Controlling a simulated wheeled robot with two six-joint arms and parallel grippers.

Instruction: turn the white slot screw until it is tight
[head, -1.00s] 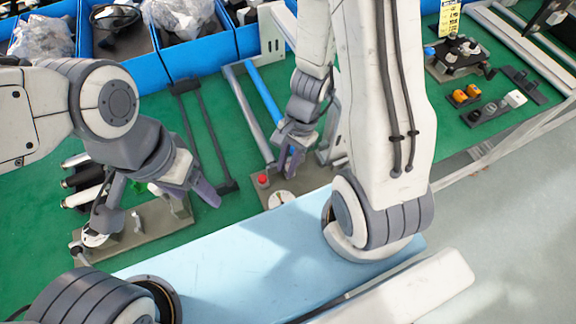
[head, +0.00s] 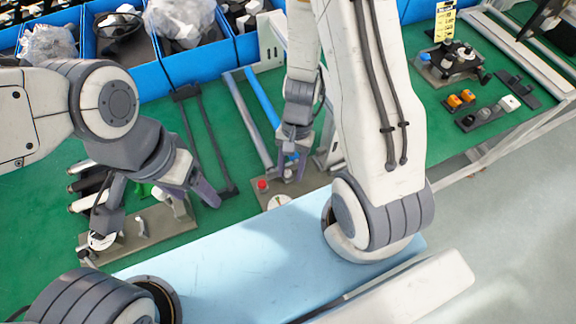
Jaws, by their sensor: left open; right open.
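A white round piece (head: 278,202) sits at the front of a small grey-brown plate (head: 312,183), beside a red button (head: 262,185). It is too small to tell whether it has a slot, so I cannot be sure it is the white slot screw. My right gripper (head: 290,170) is open, pointing down over the back of this plate, behind the white piece. A small blue part shows at its fingers; whether they touch it cannot be told. My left gripper (head: 192,190) is open and empty, above the right end of another plate (head: 125,245) at the left.
Blue bins (head: 205,56) with bagged parts line the back. A dark frame (head: 205,140) lies on the green mat (head: 160,120) between my grippers. A fixture (head: 450,62) and several small switches stand at the right. The pale blue board (head: 250,250) in front is clear.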

